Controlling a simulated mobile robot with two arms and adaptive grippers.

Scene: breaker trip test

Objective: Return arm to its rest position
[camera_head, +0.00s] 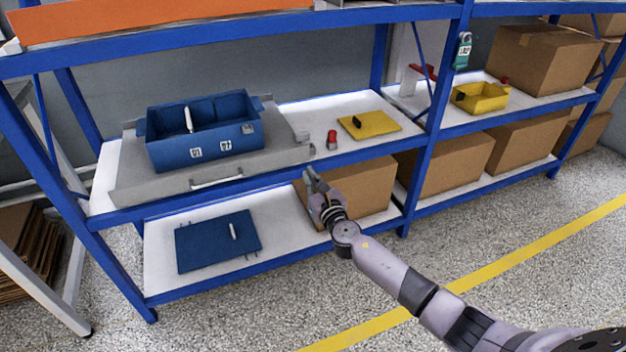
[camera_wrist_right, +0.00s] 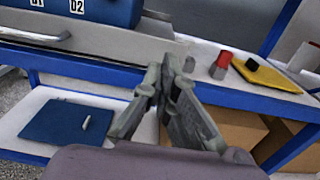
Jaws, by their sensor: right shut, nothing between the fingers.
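My right gripper (camera_head: 313,178) is shut and empty. It is in front of the blue shelf rack, near the front edge of the middle shelf, and its arm comes in from the lower right. In the right wrist view the closed fingers (camera_wrist_right: 160,82) point toward the middle shelf, with nothing between them. A blue box (camera_head: 203,132) marked with two labels stands on a grey drawer-like base (camera_head: 130,190) with a white handle. My left gripper is not in view.
A red-topped cylinder (camera_head: 332,140) and a yellow plate (camera_head: 385,122) with a black knob lie on the middle shelf (camera_head: 295,115). A blue panel (camera_head: 205,245) lies below. Cardboard boxes (camera_head: 370,190) fill the lower shelf's right. The floor (camera_head: 560,270) in front is clear.

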